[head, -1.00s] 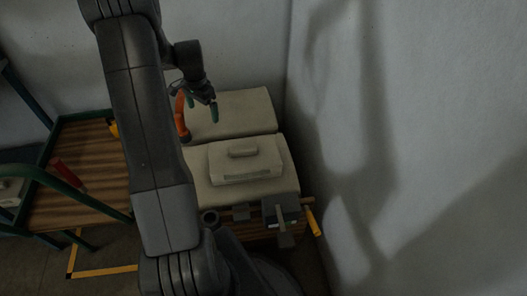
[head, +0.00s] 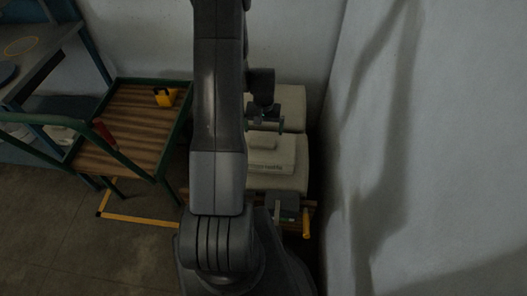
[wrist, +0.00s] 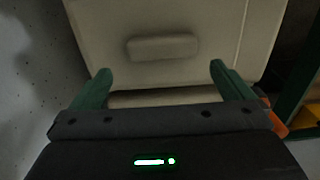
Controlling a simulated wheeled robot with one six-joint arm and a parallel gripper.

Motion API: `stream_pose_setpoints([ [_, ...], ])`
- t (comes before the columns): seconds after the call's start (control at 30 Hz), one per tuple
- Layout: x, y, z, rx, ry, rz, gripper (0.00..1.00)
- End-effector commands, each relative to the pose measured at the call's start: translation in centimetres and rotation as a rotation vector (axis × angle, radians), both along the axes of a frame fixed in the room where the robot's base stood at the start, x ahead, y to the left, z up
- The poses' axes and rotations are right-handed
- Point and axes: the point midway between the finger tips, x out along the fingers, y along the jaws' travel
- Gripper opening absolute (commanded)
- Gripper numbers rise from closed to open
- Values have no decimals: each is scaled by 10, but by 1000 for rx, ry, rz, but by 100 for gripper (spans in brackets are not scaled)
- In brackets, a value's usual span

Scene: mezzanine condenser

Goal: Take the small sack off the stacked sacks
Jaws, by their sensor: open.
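The small sack (head: 272,160) is pale beige with a raised bar-like ridge (head: 263,143) on top. It lies flat on a larger beige sack (head: 285,183) in the stack; my arm hides its left part in the head view. My gripper (head: 265,125) is over the far side of the small sack. In the wrist view my gripper (wrist: 160,68) is open and empty, its two green fingers spread wide. The ridge (wrist: 162,46) of the small sack (wrist: 175,72) shows ahead, between and beyond the fingertips, apart from them.
Another beige sack (head: 293,98) lies behind, close to the grey wall (head: 400,150) on the right. A green-framed trolley (head: 137,130) stands left with a yellow object (head: 166,97) and a red object (head: 104,134). Something orange (wrist: 276,122) is beside my gripper in the wrist view.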

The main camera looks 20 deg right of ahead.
Motion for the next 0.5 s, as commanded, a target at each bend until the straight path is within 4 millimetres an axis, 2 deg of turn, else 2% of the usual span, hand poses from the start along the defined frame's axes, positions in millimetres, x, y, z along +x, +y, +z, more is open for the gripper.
stream_pose_setpoints([
  [0.1,0,0,-14,0,1,-1,100],
  [0.33,-1,1,-26,1,2,-1,100],
  [0.5,-3,5,-49,1,3,0,100],
])
